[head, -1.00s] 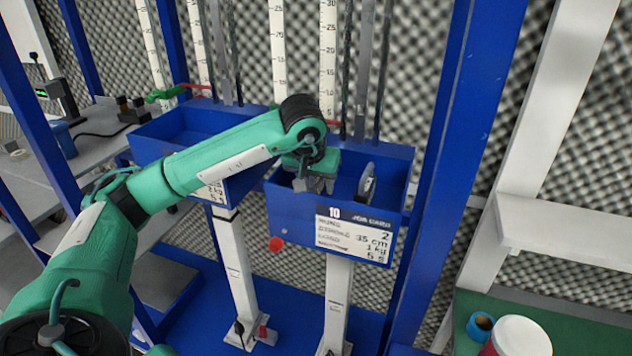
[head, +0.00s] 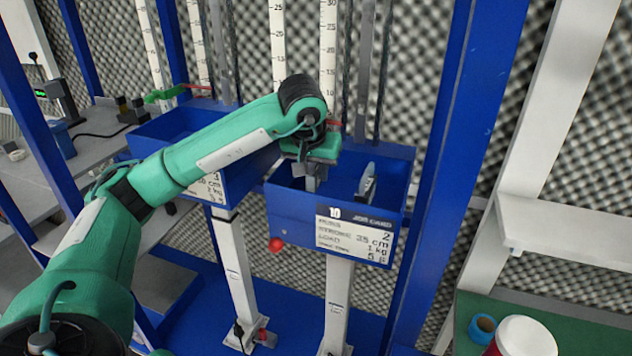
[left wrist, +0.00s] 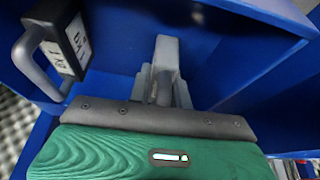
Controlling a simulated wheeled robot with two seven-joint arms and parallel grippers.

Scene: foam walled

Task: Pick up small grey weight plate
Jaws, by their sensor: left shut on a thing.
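My left gripper (head: 313,183) reaches down into the right-hand blue bin. Its fingers are together, shut on a thin grey piece (left wrist: 165,58), which I take to be the small grey weight plate; it shows in the left wrist view just past the green palm. The fingers and wrist hide most of it, so its full outline cannot be told. To the right in the same bin, apart from the gripper, stands a dark weight with a grey handle (head: 367,183). In the left wrist view this weight (left wrist: 66,48) shows at upper left with a white label.
The bin's blue front wall (head: 290,222) carries a white job card (head: 353,238). A second blue bin (head: 155,140) is at left, under my forearm. Upright rods and scales rise behind. A blue post (head: 440,150) stands close on the right. A green bench with a red-and-white tin (head: 522,338) is at lower right.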

